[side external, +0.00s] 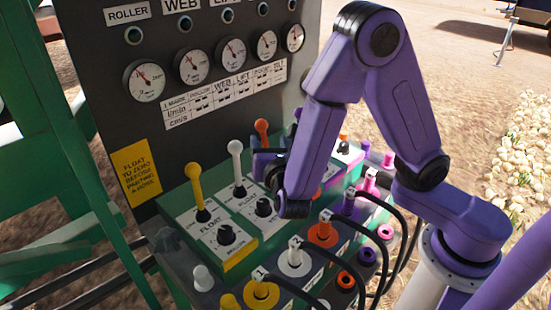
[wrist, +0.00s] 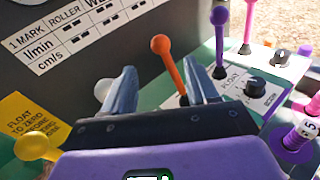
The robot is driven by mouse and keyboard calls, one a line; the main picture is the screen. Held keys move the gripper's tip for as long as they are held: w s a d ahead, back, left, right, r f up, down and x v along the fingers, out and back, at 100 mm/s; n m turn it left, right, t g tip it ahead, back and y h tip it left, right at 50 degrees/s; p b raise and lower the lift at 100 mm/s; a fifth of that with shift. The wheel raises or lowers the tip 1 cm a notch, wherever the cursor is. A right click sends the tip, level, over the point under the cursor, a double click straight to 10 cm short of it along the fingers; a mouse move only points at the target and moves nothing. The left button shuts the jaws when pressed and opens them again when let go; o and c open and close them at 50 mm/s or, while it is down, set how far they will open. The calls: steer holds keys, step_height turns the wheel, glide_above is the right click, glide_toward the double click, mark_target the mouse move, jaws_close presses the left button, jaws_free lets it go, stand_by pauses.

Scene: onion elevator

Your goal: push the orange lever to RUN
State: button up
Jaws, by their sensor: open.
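The orange lever (side external: 262,130) stands up from the green valve console in the side view, its lower part hidden behind my gripper and wrist. In the wrist view the orange lever (wrist: 168,62), with a round knob, shows between my two fingers and leans up to the left. My gripper (wrist: 159,68) is open, one finger on each side of the lever in that view. I cannot tell whether either finger touches it. In the side view my gripper (side external: 266,158) is just below the orange knob. The orange lever's RUN marking is not readable.
A yellow lever (side external: 196,190) and a white lever (side external: 237,165) stand to the left. A purple lever (wrist: 218,42) and a pink lever (wrist: 249,22) stand to the right. The gauge panel (side external: 220,95) rises behind. Hose couplings (side external: 295,258) and black hoses fill the front.

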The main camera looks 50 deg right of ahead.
steer(key=v, duration=0.6)
steer(key=shift+s+a, duration=0.1)
